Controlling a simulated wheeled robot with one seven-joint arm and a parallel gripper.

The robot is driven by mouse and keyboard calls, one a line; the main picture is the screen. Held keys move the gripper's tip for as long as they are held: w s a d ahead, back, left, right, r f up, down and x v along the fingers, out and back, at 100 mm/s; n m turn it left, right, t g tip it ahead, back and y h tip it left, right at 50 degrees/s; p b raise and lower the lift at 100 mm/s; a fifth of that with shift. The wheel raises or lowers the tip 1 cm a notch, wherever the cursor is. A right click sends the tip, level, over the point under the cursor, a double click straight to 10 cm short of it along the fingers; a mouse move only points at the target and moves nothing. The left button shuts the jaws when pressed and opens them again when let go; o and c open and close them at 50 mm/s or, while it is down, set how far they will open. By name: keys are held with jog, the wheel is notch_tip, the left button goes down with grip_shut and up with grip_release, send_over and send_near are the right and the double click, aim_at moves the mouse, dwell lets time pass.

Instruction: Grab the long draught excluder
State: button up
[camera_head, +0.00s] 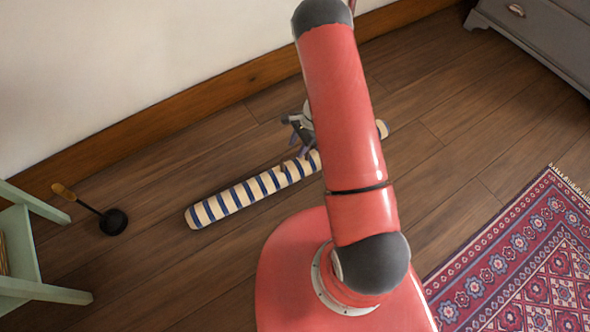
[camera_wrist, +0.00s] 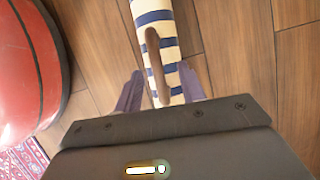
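The long draught excluder (camera_head: 240,195), cream with dark blue stripes, lies on the wooden floor at a slant. My arm hides part of its right half, and its far right end (camera_head: 382,129) shows beyond the arm. In the wrist view the striped excluder (camera_wrist: 155,18) runs up from between my fingers, with a brown handle (camera_wrist: 154,62) along its top. My gripper (camera_head: 299,142) is at the excluder's middle, close over it. In the wrist view my gripper (camera_wrist: 161,80) is open, with one purple finger on each side of the excluder. I cannot tell whether the fingers touch it.
The wall's wooden skirting (camera_head: 170,118) runs behind. A patterned red rug (camera_head: 530,265) lies at right, and a grey drawer unit (camera_head: 545,30) stands at top right.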

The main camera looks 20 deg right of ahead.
aim_at(295, 152)
jog(key=x, duration=0.4)
jog(key=shift+s+d+f, duration=0.1)
jog(key=shift+s+d, duration=0.1)
grip_shut()
jog(key=shift+w, duration=0.1)
dwell(1.1)
